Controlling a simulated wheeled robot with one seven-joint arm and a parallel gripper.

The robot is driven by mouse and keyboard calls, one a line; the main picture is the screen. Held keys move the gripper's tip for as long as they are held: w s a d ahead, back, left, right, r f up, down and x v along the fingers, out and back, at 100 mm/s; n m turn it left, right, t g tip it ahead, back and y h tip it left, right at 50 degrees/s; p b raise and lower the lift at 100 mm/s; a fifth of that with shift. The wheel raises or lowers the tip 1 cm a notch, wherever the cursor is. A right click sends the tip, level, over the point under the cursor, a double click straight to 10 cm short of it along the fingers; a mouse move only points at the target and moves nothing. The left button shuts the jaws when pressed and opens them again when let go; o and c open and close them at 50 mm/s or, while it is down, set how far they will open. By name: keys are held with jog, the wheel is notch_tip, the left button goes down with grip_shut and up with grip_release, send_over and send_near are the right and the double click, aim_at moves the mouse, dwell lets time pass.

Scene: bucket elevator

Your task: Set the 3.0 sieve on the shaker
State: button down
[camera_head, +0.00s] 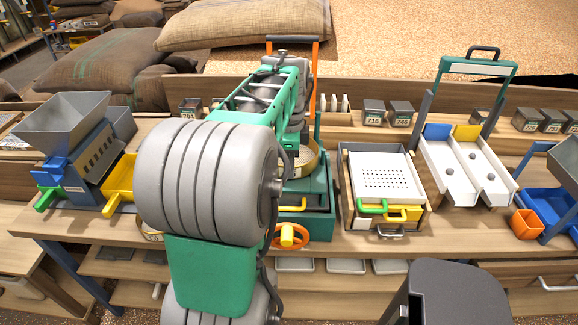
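My gripper does not show; my grey and green arm fills the middle of the view. A teal machine with an orange handwheel (290,236), which looks like the shaker (318,196), stands behind the arm and is partly covered. A brass-coloured round rim, likely a sieve (308,160), shows on it beside the arm; I cannot read any size on it. Another round, pale-edged thing with a label (152,237) peeks out on the bench at the left of my arm, mostly hidden. I cannot tell which is the 3.0 sieve.
A grey hopper machine (72,125) with a yellow bin (120,178) stands left. Right are a box with a perforated white tray (385,178), a two-lane white chute (450,165) and an orange cup (526,224). Small labelled boxes (374,113) line the back ledge.

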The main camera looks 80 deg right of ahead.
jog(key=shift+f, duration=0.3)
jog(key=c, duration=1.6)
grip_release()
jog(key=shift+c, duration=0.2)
